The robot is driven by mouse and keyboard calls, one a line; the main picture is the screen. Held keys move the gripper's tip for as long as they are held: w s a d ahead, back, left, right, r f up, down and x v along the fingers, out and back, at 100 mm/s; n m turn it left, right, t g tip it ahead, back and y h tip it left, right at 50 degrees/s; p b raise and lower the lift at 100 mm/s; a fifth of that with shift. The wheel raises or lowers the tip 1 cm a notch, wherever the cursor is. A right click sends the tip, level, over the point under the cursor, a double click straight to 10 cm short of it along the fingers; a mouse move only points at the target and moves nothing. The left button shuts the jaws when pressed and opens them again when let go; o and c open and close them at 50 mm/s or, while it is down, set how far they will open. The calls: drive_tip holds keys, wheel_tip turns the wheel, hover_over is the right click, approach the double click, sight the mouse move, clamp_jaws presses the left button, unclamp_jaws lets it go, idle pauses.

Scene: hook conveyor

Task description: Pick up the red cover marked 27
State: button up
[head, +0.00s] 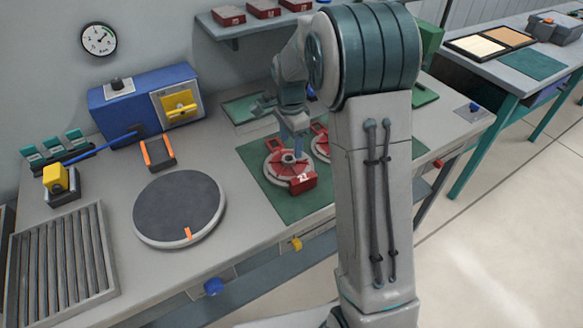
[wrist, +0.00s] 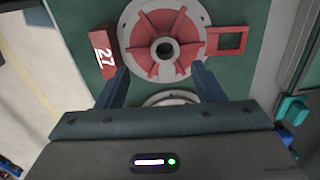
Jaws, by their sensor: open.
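The red cover marked 27 (head: 276,172) lies on a green mat (head: 257,157) on the bench. It is a light grey disc with red wedges, a centre hole and a red block bearing the white number 27. In the wrist view the cover (wrist: 150,60) lies flat beyond the fingers, with its numbered block at left and an open red loop at right. My gripper (head: 293,150) is above the cover in the head view. In the wrist view my gripper (wrist: 160,70) is open, with nothing between the fingertips; whether they touch the cover cannot be told.
A second red cover (head: 320,143) sits close by, partly hidden by my arm. A dark turntable (head: 180,208), an orange-armed holder (head: 158,153), a blue machine (head: 140,105) and a slatted rack (head: 62,265) stand to the left. A wall shelf (head: 235,30) holds red boxes.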

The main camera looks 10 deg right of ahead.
sight(289, 158)
drive_tip(key=shift+w+a+f+p, duration=0.15)
drive_tip(key=shift+f+p, duration=0.25)
drive_tip(key=shift+f, duration=1.05)
drive_tip(key=shift+w+a+f+p, duration=0.15)
drive_tip(key=shift+f+p, duration=0.2)
drive_tip(key=shift+f, duration=1.1)
drive_tip(key=shift+r, duration=0.1)
clamp_jaws()
